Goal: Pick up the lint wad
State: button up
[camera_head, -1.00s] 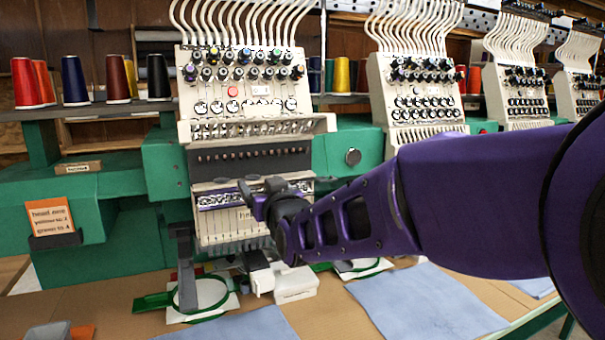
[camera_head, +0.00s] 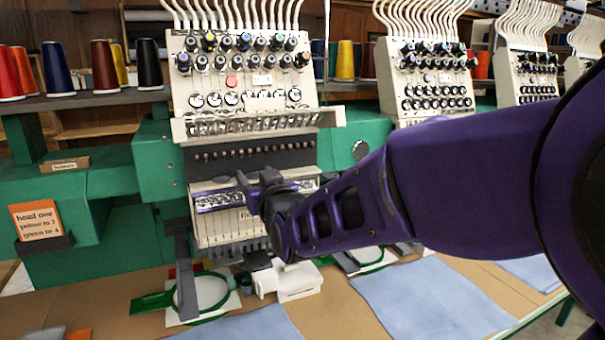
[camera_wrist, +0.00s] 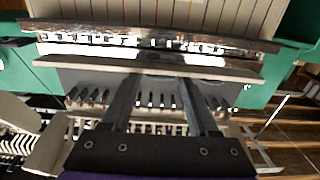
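I cannot make out a lint wad in either view. My gripper (camera_head: 258,187) is in front of the lower part of the nearest embroidery machine head (camera_head: 247,125), close to its needle area. In the wrist view my gripper (camera_wrist: 158,82) shows two dark fingers set apart, with nothing visible between them. Beyond the fingers are a row of dark needle parts (camera_wrist: 160,102) and a shiny metal strip (camera_wrist: 160,43). My arm hides part of the machine's lower right side.
Thread cones (camera_head: 57,70) stand on a shelf at left. An orange note (camera_head: 38,222) is on the green body. A green hoop (camera_head: 205,292), a white block (camera_head: 288,280) and blue cloths (camera_head: 430,300) lie on the table. More machine heads (camera_head: 425,75) stand at right.

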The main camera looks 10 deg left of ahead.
grip_shut()
jog(key=shift+r, duration=0.15)
